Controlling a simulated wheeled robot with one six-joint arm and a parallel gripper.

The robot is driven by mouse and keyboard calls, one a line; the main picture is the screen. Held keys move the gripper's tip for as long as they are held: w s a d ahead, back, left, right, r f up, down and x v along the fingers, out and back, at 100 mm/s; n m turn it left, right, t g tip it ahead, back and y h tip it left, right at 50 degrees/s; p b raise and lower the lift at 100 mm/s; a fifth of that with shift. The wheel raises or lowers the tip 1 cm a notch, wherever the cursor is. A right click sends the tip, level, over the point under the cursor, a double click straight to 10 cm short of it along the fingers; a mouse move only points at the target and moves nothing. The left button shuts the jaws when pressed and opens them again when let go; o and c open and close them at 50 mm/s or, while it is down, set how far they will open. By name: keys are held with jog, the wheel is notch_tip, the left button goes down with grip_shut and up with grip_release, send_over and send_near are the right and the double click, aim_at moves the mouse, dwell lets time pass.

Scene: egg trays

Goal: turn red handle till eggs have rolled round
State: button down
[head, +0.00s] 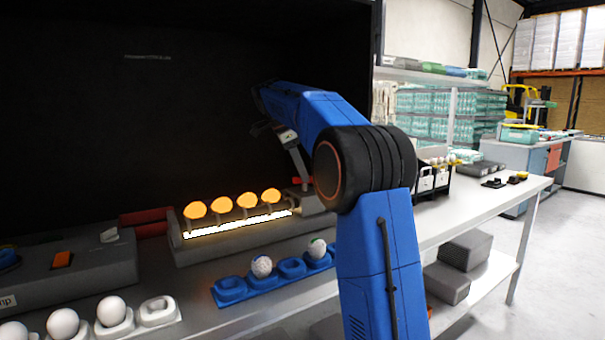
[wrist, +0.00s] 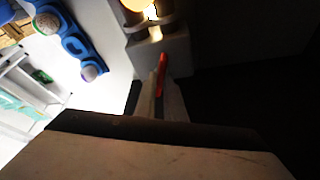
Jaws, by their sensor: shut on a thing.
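Several eggs (head: 221,204) glow orange in a row over the bright light strip of a grey candling box (head: 215,246) in the head view. The red handle (head: 303,180) is at the right end of this row, partly hidden by my gripper (head: 304,183). In the wrist view the red handle (wrist: 161,76) lies between the fingers of my gripper (wrist: 158,98), which is shut on it. One glowing egg (wrist: 137,4) shows at the top edge of the wrist view. The handle's far end and its axle are hidden.
A blue tray (head: 232,290) with two marked eggs and empty cups stands in front of the box. White eggs (head: 63,323) in white cups are at the lower left, beside a grey unit (head: 95,268). A dark panel (head: 200,90) stands behind.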

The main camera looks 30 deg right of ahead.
jog(key=shift+m, duration=0.4)
jog(key=c, duration=1.8)
grip_release()
jog(key=shift+c, duration=0.2)
